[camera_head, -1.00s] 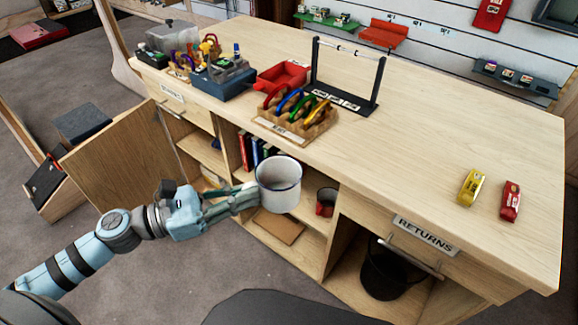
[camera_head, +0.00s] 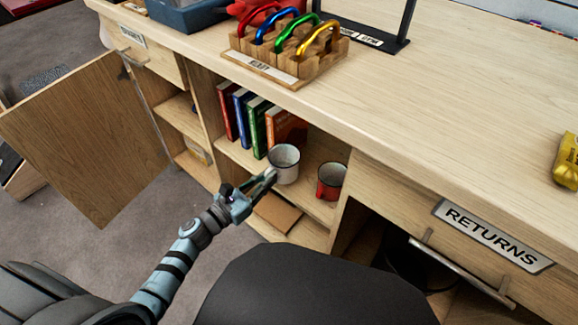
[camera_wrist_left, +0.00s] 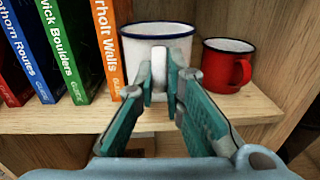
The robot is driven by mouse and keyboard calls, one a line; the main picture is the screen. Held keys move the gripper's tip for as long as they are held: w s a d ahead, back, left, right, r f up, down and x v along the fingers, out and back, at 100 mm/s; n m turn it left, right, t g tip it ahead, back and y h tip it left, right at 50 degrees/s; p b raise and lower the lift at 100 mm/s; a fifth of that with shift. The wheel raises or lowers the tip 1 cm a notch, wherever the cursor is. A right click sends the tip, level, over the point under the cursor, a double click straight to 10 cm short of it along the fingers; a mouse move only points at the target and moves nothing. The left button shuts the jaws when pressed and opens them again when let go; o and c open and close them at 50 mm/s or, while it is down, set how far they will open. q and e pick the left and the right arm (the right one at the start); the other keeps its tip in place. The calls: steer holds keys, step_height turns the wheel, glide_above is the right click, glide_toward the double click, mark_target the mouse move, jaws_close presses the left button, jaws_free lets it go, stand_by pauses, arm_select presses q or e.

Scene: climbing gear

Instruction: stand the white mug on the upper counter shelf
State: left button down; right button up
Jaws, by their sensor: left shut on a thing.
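The white mug (camera_head: 284,163) with a dark rim is upright at the upper counter shelf (camera_head: 235,153), between the books and the red mug. My left gripper (camera_head: 268,180) reaches in from the front and is shut on the mug's handle. In the left wrist view the white mug (camera_wrist_left: 158,58) stands just beyond the fingers (camera_wrist_left: 160,88), which pinch its handle. Its base looks level with the shelf board (camera_wrist_left: 255,110), though the fingers hide part of the contact. My right gripper is not in view.
A red mug (camera_head: 331,181) stands close to the right. Several upright books (camera_head: 258,125) are close on the left. A lower shelf holds a flat brown item (camera_head: 277,212). The counter top (camera_head: 400,95) overhangs the shelf. An open cabinet door (camera_head: 85,135) is at the left.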

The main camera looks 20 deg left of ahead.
mark_target(294, 156)
arm_select(q)
steer(key=x, duration=0.7)
steer(key=shift+b, duration=0.4)
step_height(294, 156, down, 4)
steer(key=b, duration=0.2)
steer(key=shift+w+r+b, duration=0.1)
steer(key=shift+r+b, duration=0.05)
steer(key=shift+b, duration=0.2)
steer(key=shift+r, duration=0.1)
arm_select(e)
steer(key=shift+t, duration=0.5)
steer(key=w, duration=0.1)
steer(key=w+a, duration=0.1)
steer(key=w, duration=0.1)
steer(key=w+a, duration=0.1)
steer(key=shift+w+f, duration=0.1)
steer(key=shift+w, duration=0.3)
arm_select(q)
steer(key=shift+f, duration=0.2)
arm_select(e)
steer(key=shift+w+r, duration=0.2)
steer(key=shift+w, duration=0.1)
arm_select(q)
steer(key=c, duration=2)
jaws_free()
steer(key=o, duration=0.3)
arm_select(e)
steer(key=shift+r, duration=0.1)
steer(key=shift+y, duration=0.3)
